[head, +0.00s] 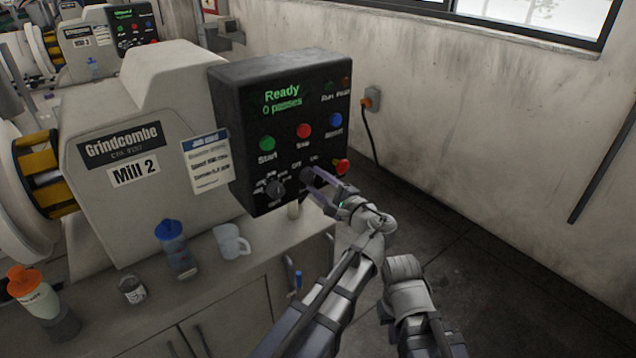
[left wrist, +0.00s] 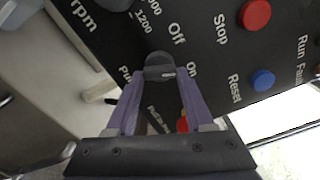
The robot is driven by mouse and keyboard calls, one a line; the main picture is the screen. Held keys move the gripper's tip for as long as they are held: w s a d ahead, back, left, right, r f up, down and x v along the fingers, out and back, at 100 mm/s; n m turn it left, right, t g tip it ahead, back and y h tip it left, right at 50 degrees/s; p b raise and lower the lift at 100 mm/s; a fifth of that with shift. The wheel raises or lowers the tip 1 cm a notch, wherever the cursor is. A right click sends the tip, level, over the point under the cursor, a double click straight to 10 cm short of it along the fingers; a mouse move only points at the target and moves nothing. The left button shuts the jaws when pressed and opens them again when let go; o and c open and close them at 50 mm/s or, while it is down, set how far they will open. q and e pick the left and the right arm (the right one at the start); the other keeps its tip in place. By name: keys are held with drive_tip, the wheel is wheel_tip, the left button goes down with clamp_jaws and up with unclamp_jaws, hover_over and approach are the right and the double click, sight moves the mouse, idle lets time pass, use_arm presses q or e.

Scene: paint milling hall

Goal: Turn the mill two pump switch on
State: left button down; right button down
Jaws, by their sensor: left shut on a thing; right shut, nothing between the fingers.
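The mill two control box (head: 285,130) is black, with a green display reading "Ready" and "0 passes". The pump switch (head: 307,174) is a dark knob low on its face, under the Off and On labels. In the left wrist view the knob (left wrist: 158,60) sits between the purple fingertips, with Off and On to its right. My left gripper (head: 314,181) is shut on this knob; it also shows in the left wrist view (left wrist: 159,76). The fingers partly hide the knob, so I cannot tell which label it points at. My right gripper is not in view.
A speed dial (head: 274,188) is left of the switch, and a red emergency button (head: 342,166) is close on its right. Start (head: 267,144), Stop (head: 304,130) and Reset (head: 336,120) buttons are above. A mug (head: 230,242) and bottle (head: 175,248) stand on the bench below.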

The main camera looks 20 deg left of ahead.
use_arm(q)
drive_tip(key=shift+m, duration=0.6)
drive_tip(key=shift+f, duration=0.1)
drive_tip(key=shift+c, duration=1.4)
unclamp_jaws()
drive_tip(key=shift+s, duration=0.1)
